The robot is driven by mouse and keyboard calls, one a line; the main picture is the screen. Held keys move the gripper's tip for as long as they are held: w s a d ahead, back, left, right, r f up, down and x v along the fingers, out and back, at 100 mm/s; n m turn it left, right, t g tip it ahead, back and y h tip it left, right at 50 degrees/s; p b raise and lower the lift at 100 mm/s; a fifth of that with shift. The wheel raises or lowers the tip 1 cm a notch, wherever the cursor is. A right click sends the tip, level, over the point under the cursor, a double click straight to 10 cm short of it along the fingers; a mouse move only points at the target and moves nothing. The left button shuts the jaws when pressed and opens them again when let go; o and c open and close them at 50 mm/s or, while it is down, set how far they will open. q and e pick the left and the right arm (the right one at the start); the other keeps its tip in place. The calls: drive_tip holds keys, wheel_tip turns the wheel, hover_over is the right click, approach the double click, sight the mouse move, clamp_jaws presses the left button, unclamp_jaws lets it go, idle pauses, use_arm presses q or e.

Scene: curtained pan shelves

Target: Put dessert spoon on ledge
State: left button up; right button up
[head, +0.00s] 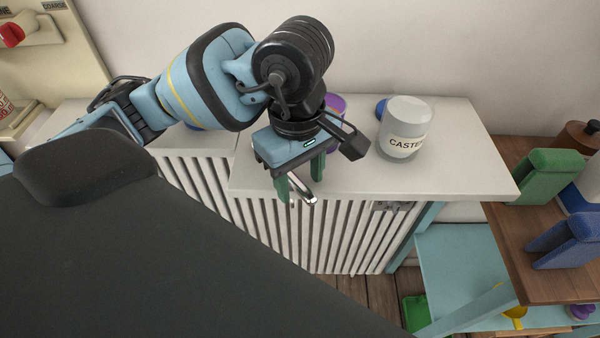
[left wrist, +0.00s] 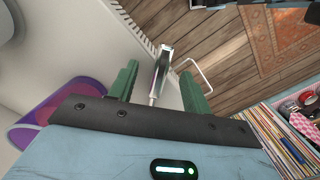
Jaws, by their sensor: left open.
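A shiny metal piece that looks like the dessert spoon (head: 304,199) shows at my left gripper's fingertips, by the front edge of the white ledge (head: 455,170). In the left wrist view the spoon (left wrist: 161,68) lies lengthwise between the green fingers, with a visible gap to each side. My left gripper (head: 300,180) is open and points down; it also shows in the left wrist view (left wrist: 160,85). I cannot tell whether the spoon rests on anything. My right gripper is not in view.
A jar marked CASTER (head: 403,130), a blue round thing (head: 381,108) and a purple container (head: 336,104) stand on the ledge. Its right end is clear. White slats (head: 310,235) drop below. A wooden-topped unit (head: 510,215) stands right. A pale wire loop (left wrist: 197,70) shows beside the spoon.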

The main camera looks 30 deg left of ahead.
use_arm(q)
drive_tip(key=r, duration=0.4)
drive_tip(key=r+p, duration=0.1)
drive_tip(key=r, duration=0.3)
drive_tip(key=shift+w+a, duration=0.1)
drive_tip(key=shift+a, duration=0.1)
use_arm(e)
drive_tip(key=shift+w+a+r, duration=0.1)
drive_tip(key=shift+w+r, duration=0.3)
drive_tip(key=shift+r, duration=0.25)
use_arm(q)
drive_tip(key=shift+f, duration=0.1)
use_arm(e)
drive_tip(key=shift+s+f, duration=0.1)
